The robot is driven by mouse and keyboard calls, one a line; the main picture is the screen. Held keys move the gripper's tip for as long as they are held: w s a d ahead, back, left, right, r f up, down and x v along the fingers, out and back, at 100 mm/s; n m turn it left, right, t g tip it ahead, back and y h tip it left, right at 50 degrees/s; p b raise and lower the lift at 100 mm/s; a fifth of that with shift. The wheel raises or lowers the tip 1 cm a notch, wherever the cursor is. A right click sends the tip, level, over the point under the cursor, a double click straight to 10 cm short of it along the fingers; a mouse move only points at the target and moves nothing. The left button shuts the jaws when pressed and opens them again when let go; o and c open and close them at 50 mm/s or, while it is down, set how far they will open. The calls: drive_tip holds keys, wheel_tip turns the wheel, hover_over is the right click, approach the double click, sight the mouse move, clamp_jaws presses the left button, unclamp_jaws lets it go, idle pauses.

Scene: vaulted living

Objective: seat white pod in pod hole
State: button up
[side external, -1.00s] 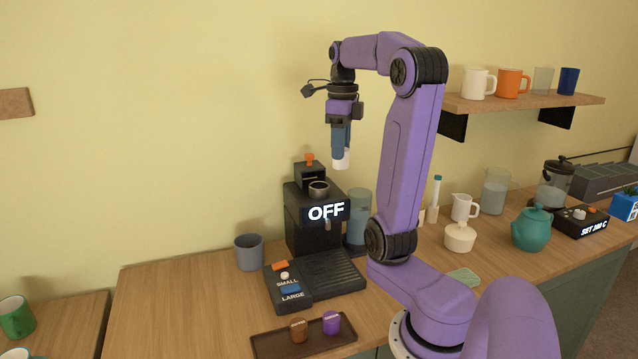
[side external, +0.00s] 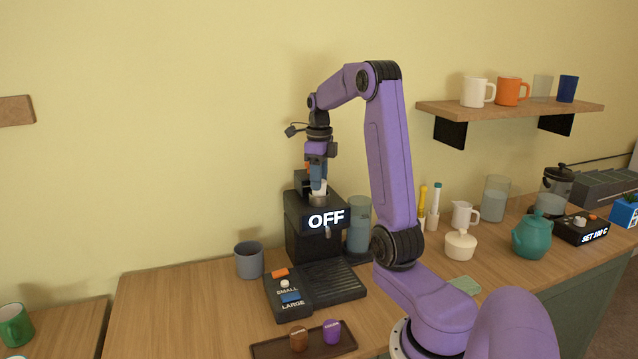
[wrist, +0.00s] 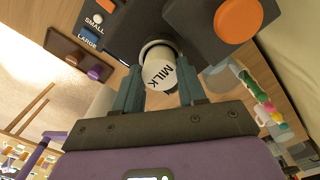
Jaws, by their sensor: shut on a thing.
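The white pod (wrist: 160,74), marked MILK, is between the fingers of my gripper (wrist: 158,92) in the wrist view. In the side external view my gripper (side external: 318,180) is shut on the white pod (side external: 319,187), right above the pod hole (side external: 318,199) on top of the black coffee machine (side external: 312,240). The pod's lower end overlaps the round rim of the pod hole (wrist: 158,44) in the wrist view. I cannot tell how deep it sits, as the pod and fingers cover the opening.
An orange knob (wrist: 238,20) stands on the machine's raised block close to the fingers. A brown tray (side external: 268,349) with a brown pod (side external: 299,338) and a purple pod (side external: 332,331) lies in front. A grey cup (side external: 249,260) is left of the machine.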

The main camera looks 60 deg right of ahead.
drive_tip(key=shift+f, duration=0.75)
drive_tip(key=shift+f, duration=0.35)
